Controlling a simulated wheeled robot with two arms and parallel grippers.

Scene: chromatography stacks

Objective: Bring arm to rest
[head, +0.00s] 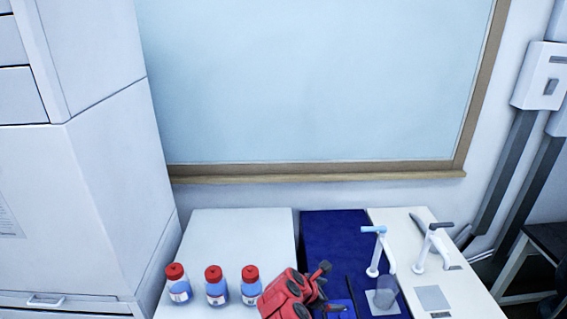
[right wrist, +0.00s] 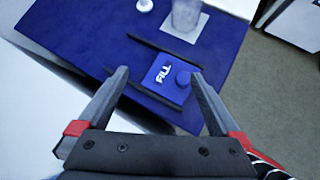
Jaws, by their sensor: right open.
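My right gripper (head: 322,285), with a red body and dark fingers, is low in the head view, over the near part of the dark blue mat (head: 325,228). In the right wrist view its two fingers (right wrist: 160,75) are spread apart with nothing held between them. In the head view my gripper partly hides the block (head: 343,306). My left gripper is not in view.
Three red-capped bottles of blue liquid (head: 214,290) stand left of my gripper on the white bench (head: 240,232). A clear beaker (head: 386,290) stands to its right, near two white taps (head: 376,255). A tall white cabinet (head: 110,180) borders the left. The bench's back is clear.

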